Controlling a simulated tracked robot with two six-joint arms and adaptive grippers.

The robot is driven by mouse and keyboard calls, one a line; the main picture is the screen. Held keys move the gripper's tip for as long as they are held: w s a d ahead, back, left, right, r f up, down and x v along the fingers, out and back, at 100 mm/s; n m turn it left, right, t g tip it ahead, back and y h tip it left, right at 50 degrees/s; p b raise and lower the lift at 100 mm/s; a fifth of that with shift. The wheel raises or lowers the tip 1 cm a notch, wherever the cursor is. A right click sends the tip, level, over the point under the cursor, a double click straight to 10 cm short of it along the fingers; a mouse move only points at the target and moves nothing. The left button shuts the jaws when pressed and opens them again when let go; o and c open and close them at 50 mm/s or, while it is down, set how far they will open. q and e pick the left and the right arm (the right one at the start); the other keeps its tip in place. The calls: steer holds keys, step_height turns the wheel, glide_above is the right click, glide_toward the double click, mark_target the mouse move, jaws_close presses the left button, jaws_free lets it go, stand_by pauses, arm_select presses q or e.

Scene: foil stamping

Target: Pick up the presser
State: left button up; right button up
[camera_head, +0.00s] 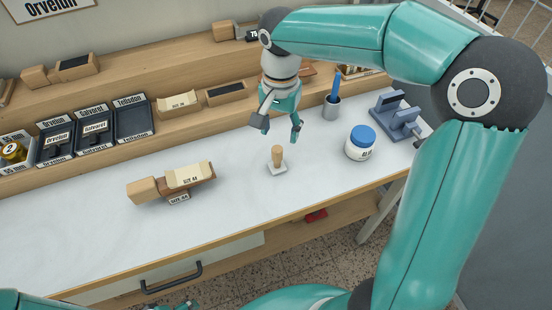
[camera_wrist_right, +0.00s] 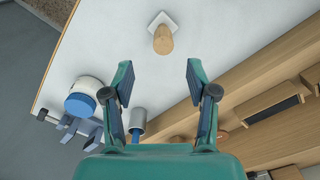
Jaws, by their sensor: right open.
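The presser (camera_head: 277,157) looks like a small tan wooden peg standing upright on a white square base on the white tabletop. It also shows in the right wrist view (camera_wrist_right: 163,40), ahead of the fingers and roughly centred between them. My right gripper (camera_head: 280,132) is open and empty, above and slightly behind the presser, fingers pointing down; its two fingers stand wide apart in the right wrist view (camera_wrist_right: 157,80). It does not touch the presser.
A white jar with a blue lid (camera_head: 360,143) stands right of the presser. Behind are a grey cup with a blue tool (camera_head: 332,105) and a blue-grey stand (camera_head: 396,117). The tabletop around the presser is clear.

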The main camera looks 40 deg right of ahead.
mark_target(277, 158)
step_height(277, 158, down, 5)
steer(key=shift+f, duration=0.15)
steer(key=shift+w+a+f, duration=0.1)
steer(key=shift+f, duration=1.3)
steer(key=shift+w+a+f, duration=0.1)
steer(key=shift+f, duration=1.25)
jaws_close()
